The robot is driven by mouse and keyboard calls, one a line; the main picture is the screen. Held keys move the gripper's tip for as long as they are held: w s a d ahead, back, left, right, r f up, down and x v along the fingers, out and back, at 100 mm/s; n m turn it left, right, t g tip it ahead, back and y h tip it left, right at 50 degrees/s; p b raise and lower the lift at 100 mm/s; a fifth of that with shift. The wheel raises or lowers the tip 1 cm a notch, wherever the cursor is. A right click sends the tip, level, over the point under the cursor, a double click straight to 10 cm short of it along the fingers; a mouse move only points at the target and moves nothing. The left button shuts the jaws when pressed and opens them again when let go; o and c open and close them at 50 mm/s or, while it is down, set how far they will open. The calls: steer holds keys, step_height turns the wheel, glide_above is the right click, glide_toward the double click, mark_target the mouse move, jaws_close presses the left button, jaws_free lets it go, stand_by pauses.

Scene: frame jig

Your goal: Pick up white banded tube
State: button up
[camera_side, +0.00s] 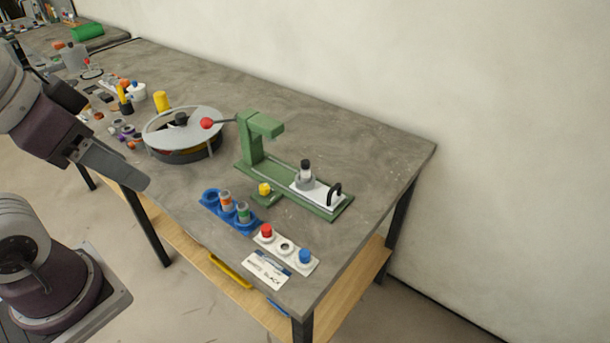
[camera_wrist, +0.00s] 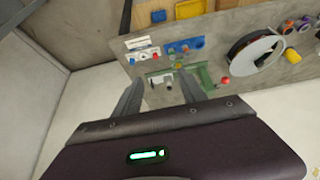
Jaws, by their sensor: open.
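The tube with a white band and a dark top (camera_side: 306,171) stands upright on the white plate of the green jig (camera_side: 256,166) in the side view. In the wrist view it looks like the small grey upright shape (camera_wrist: 169,80) between my fingers, though it is small and blurred. My gripper (camera_wrist: 160,78) is open and empty, well away from the tube. In the side view my gripper (camera_side: 140,182) hangs over the table's near left edge. The blue rack (camera_side: 207,197) holds an orange-banded tube (camera_side: 226,201) and a green-banded tube (camera_side: 242,212); its left hole is empty.
A white cap strip (camera_side: 285,246) holds red and blue caps, beside a printed card (camera_side: 267,268). A round carousel (camera_side: 184,154) stands left. The table behind the jig is clear.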

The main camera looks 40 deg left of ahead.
steer(key=w+r+n+g+h, duration=0.2)
steer(key=w+r+n, duration=0.3)
steer(key=w, duration=0.4)
steer(key=n+g+y, duration=0.2)
steer(key=n+g, duration=0.2)
steer(key=n, duration=1.4)
glide_above(305, 162)
steer(key=f, duration=2.3)
steer(key=shift+w+a+f, duration=0.2)
steer(key=shift+w+f, duration=0.15)
steer(key=shift+w, duration=0.05)
steer(key=f, duration=0.7)
steer(key=shift+s+d, duration=0.25)
steer(key=shift+s, duration=0.05)
jaws_close()
